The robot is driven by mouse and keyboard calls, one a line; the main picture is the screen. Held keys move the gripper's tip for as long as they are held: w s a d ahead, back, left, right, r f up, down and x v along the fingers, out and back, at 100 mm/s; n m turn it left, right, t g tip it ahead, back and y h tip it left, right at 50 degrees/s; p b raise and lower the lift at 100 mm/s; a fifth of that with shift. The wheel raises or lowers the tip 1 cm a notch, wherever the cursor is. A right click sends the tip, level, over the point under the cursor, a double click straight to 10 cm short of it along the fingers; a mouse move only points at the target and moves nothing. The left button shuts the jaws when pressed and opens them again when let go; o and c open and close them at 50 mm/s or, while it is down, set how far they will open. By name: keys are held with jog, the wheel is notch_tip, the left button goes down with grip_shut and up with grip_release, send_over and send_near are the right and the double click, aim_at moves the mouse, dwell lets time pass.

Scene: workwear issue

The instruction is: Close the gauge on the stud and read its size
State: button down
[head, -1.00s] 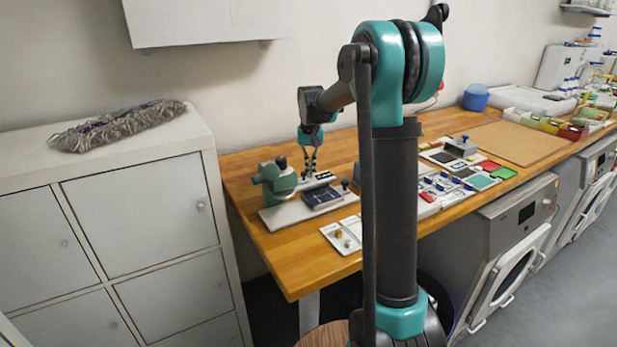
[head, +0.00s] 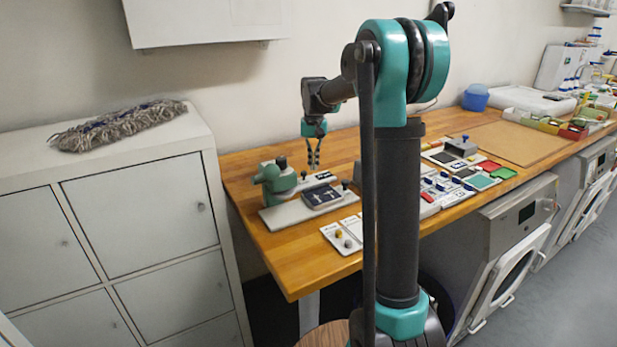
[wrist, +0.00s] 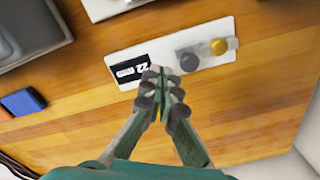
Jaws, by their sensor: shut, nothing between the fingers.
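In the wrist view, a white plate (wrist: 120,62) lies on the wooden worktop. It carries a dark display (wrist: 130,70) with pale characters that look like 22, a grey round piece (wrist: 187,60) and a gold stud (wrist: 218,46). The gold stud is at the plate's end, with the grey piece close beside it. My gripper (wrist: 163,76) is shut and empty, its tips over the plate between display and grey piece. I cannot tell whether they touch. In the head view, my gripper (head: 314,166) points down near the back of the bench, right of a green device (head: 275,183).
Coloured pads and blue-topped pieces fill the bench to the right. A grey locker (head: 135,220) stands at left.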

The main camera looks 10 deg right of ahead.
jog(key=shift+r, duration=2.75)
